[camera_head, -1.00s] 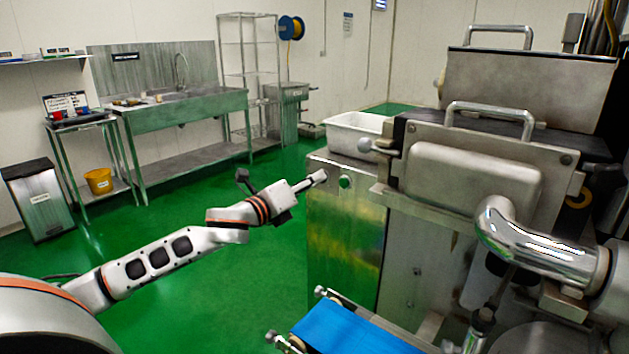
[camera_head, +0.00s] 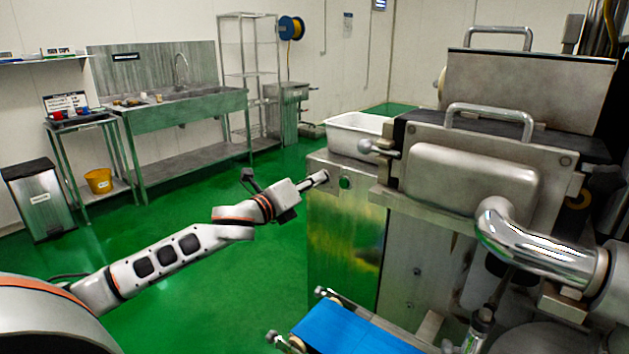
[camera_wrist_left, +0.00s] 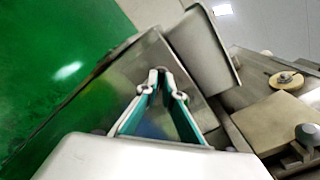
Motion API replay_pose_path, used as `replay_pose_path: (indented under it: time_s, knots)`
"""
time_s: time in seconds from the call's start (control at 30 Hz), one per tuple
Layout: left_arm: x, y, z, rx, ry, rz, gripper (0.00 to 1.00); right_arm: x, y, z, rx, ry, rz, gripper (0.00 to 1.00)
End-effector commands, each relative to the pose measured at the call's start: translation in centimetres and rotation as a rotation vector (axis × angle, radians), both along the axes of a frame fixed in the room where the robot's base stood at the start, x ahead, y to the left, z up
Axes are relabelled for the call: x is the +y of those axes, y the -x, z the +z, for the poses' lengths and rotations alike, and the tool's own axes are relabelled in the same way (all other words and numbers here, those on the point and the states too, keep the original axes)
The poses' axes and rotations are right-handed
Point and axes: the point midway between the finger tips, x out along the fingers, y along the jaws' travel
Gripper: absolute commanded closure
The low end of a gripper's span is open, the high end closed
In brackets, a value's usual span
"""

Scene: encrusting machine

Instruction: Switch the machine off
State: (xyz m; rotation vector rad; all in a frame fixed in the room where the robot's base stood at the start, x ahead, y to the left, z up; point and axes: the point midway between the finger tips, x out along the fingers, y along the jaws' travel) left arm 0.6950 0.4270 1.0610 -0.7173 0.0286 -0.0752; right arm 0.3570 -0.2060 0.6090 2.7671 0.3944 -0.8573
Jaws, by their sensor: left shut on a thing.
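The encrusting machine (camera_head: 412,265) is a steel body filling the right of the head view, with a green button (camera_head: 345,182) on its near left cabinet. My left gripper (camera_head: 324,176) is at the upper left of that cabinet face, just left of the green button. In the left wrist view, its fingertips (camera_wrist_left: 159,73) come together against the steel cabinet (camera_wrist_left: 105,88). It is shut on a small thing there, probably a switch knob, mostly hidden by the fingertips. My right gripper is not in view.
A white bin (camera_head: 352,136) sits on the cabinet above my left gripper. A blue conveyor belt (camera_head: 345,335) juts out below. A sink bench (camera_head: 185,110), a side table (camera_head: 85,122) and a yellow bucket (camera_head: 98,181) stand farther back. Green floor (camera_head: 200,290) is clear around my left arm.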

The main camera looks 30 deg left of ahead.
Motion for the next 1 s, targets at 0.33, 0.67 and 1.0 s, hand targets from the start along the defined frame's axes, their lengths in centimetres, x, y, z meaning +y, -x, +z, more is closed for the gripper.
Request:
replay_pose_path:
  time_s: [0.33,0.67,1.0]
  knots:
    - [0.0,0.0,0.4,0.016,0.191,0.001,1.0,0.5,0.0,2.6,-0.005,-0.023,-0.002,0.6]
    - [0.1,0.0,0.3,0.041,0.5,0.002,1.0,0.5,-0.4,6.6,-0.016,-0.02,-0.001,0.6]
    - [0.1,0.0,0.0,0.068,0.822,0.004,1.0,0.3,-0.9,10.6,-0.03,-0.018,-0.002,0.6]
